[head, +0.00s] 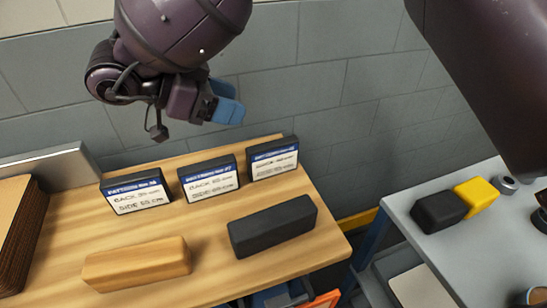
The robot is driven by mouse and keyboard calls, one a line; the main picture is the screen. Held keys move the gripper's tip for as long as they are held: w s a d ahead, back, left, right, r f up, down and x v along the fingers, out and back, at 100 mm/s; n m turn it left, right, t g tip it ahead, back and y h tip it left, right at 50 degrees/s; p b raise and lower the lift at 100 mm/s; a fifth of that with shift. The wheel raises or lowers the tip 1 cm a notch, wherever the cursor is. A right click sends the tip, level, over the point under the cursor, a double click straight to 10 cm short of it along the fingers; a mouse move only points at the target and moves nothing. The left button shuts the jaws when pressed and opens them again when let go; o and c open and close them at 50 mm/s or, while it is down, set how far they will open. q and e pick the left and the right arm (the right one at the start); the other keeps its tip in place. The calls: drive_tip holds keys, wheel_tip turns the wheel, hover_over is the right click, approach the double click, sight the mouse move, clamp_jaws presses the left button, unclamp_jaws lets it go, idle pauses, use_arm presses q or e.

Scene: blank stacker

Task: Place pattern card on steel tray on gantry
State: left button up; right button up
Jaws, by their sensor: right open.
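Three pattern cards stand in a row on the wooden table, each dark-framed with a blue header and printed lines: a left one (136,194), a middle one (209,179) and a right one (273,160). My right gripper (226,105), with blue fingertips, is open and empty. It appears above and behind the cards, touching none of them. My left gripper is not in view. I cannot identify the steel tray or gantry with certainty; a grey metal piece (62,168) shows at the left.
The wooden table (205,262) carries a wooden block (137,264) and a black block (272,226). A brown stack (18,232) stands at the left. A grey table (480,240) at the right holds black (437,212) and yellow (476,195) blocks. A gap separates the tables.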

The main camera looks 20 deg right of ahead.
drive_tip(key=b, duration=0.1)
approach(269, 144)
drive_tip(key=shift+d+f, duration=0.15)
drive_tip(key=shift+d, duration=0.6)
drive_tip(key=x, duration=0.3)
drive_tip(key=shift+d+f, duration=0.1)
drive_tip(key=shift+f, duration=0.15)
drive_tip(key=x, duration=0.4)
drive_tip(key=shift+d+f+b, duration=0.15)
drive_tip(key=shift+b, duration=0.25)
clamp_jaws()
